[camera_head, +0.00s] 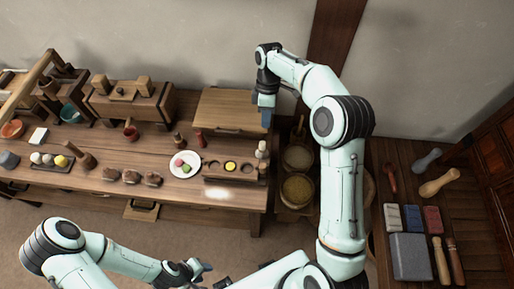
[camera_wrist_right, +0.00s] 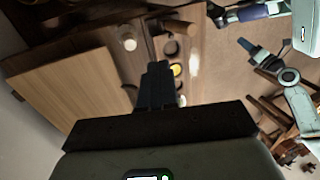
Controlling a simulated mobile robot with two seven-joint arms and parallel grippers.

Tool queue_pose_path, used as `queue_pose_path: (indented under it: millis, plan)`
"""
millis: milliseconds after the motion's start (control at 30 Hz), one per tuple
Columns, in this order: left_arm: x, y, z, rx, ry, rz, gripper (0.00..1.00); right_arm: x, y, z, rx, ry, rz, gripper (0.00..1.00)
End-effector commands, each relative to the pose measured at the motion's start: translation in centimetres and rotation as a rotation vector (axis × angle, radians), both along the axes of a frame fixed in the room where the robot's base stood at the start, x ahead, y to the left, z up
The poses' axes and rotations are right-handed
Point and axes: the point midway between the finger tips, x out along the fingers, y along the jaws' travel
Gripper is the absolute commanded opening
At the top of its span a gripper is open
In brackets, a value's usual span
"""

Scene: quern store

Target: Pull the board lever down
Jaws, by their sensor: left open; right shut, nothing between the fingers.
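A wide pale wooden board (camera_head: 235,108) stands at the back right end of the long table, with a darker strip along its front edge. In the right wrist view the board (camera_wrist_right: 70,85) fills the left side. I cannot clearly make out a lever on it. My right gripper (camera_head: 267,118) points down beside the board's right end, shut and empty; whether it touches the board is unclear. Its shut fingers (camera_wrist_right: 155,85) also show in the right wrist view. My left gripper (camera_head: 195,271) is open and empty, low in front of the table.
The table (camera_head: 110,150) holds a white plate (camera_head: 185,164) with coloured balls and a dark tray (camera_head: 234,168) with a yellow piece. Bins of grain (camera_head: 297,189) stand right of the table. A side bench (camera_head: 405,215) at the right carries blocks and tools.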

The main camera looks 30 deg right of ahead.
Motion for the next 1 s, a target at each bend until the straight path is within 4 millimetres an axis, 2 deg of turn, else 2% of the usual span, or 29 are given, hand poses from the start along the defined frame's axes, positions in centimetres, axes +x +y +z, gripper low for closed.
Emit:
queue_pose_path:
  millis: [267,367,467,867,1000]
  plan:
    - [-0.1,0.0,0.0,0.0,0.001,0.0,0.43,0.0,0.0,-0.1,0.0,0.0,-0.001,0.0]
    - [-0.2,0.0,-0.2,0.0,0.002,0.0,0.43,-0.2,0.1,-0.7,0.0,0.001,-0.001,0.0]
    - [-0.5,0.0,-0.7,0.0,0.007,0.0,0.43,-0.6,0.3,-2.1,0.0,0.005,0.0,0.0]
    - [-1.7,0.0,-2.3,0.0,0.019,0.0,0.43,-2.6,1.5,-10.2,0.0,0.005,-0.002,0.0]
    - [-1.8,0.0,-2.6,-0.001,0.021,0.0,0.43,-4.3,2.6,-10.2,0.0,0.001,-0.001,0.0]
